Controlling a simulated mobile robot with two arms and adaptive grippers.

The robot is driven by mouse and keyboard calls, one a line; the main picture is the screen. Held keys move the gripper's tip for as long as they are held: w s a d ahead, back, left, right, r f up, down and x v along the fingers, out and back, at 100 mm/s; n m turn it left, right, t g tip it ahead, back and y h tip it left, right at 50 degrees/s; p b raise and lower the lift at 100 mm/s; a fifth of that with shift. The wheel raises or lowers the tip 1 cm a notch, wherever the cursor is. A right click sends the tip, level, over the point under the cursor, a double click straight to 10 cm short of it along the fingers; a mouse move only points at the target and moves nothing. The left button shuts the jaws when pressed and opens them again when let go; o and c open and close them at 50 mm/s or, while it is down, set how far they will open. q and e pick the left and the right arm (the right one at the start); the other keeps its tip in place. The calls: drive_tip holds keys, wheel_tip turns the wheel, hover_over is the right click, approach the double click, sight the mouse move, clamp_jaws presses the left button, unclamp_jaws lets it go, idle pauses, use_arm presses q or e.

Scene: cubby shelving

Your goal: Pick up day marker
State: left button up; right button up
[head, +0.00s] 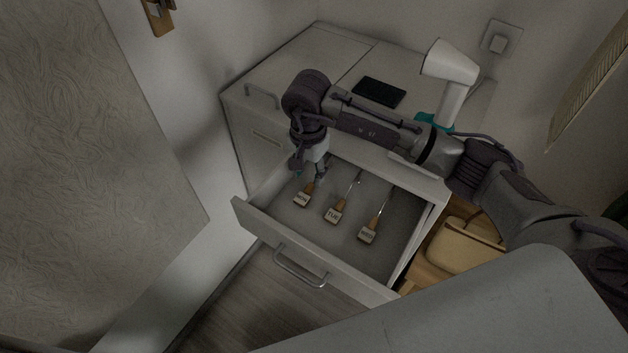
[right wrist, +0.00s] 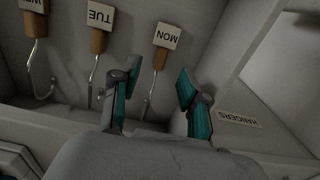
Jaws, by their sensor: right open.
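Three day markers lie in the open drawer (head: 277,256), each with a white label, an orange-brown neck and a metal hook. The MON marker (head: 302,200) is on the left, the TUE marker (head: 334,215) in the middle and the WED marker (head: 368,235) on the right. My right gripper (head: 309,175) is open above the hook end of the MON marker. In the right wrist view, the MON marker (right wrist: 167,36) shows between its teal-padded fingers (right wrist: 160,70). Contact cannot be told. My left gripper is out of view.
A HANGERS label (right wrist: 240,118) shows on a drawer part at right. A tan bin (head: 463,245) stands right of the drawer.

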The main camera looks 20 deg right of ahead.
sight(312, 183)
drive_tip(key=f, duration=0.1)
drive_tip(key=f+p, duration=0.1)
drive_tip(key=f, duration=0.1)
drive_tip(key=w+d+f, duration=0.1)
drive_tip(key=shift+f, duration=0.2)
drive_tip(key=shift+f+p, duration=0.3)
drive_tip(key=shift+f, duration=0.1)
drive_tip(key=shift+c, duration=0.2)
clamp_jaws()
